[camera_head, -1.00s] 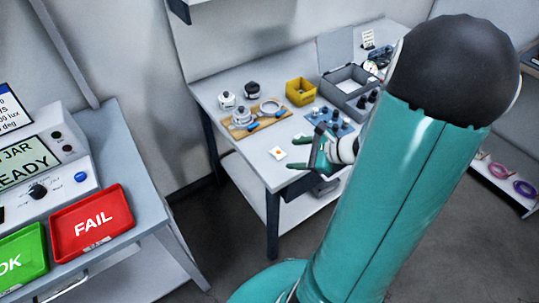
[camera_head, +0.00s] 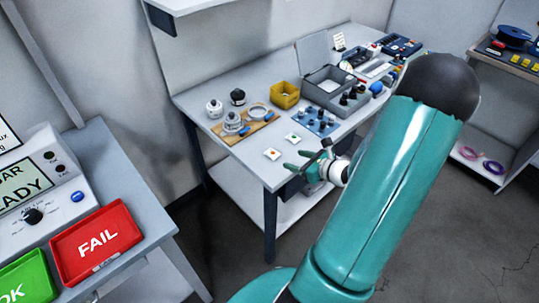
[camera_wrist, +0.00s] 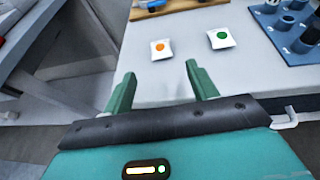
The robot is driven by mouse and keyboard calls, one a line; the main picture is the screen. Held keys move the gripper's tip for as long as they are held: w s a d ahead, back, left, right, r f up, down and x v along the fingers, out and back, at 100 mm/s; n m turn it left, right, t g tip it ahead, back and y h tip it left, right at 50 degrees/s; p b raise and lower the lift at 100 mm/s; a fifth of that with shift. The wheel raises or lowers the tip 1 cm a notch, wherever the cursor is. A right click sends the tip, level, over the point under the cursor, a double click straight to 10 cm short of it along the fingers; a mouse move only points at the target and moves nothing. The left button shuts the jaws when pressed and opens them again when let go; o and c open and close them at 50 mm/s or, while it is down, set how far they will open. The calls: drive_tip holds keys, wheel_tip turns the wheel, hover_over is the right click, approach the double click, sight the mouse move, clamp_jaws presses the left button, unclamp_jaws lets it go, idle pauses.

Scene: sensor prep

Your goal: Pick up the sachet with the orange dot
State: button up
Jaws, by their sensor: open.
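The sachet with the orange dot (camera_wrist: 161,48) is a small white packet lying flat on the grey table, near its front edge. In the head view it is a white square (camera_head: 271,154) left of and beyond my gripper. A similar sachet with a green dot (camera_wrist: 221,38) lies to its right; it also shows in the head view (camera_head: 292,138). My gripper (camera_wrist: 158,80) is open and empty, its two green fingers pointing toward the sachets and apart from them. In the head view my gripper (camera_head: 296,161) is at the table's front edge.
A blue block with dark pegs (camera_head: 318,122) stands right of the sachets. A wooden board with jars (camera_head: 245,127), a yellow bin (camera_head: 285,95) and a grey case (camera_head: 335,90) are farther back. A red FAIL tray (camera_head: 97,242) and green OK tray (camera_head: 22,280) are on the left bench.

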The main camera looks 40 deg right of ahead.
sight(273, 153)
drive_tip(key=x, duration=0.4)
drive_tip(key=shift+w+d+f, duration=0.15)
drive_tip(key=shift+w+f, duration=0.05)
drive_tip(key=shift+w, duration=0.1)
drive_tip(key=x, duration=0.5)
drive_tip(key=shift+w, duration=0.1)
drive_tip(key=c, duration=1)
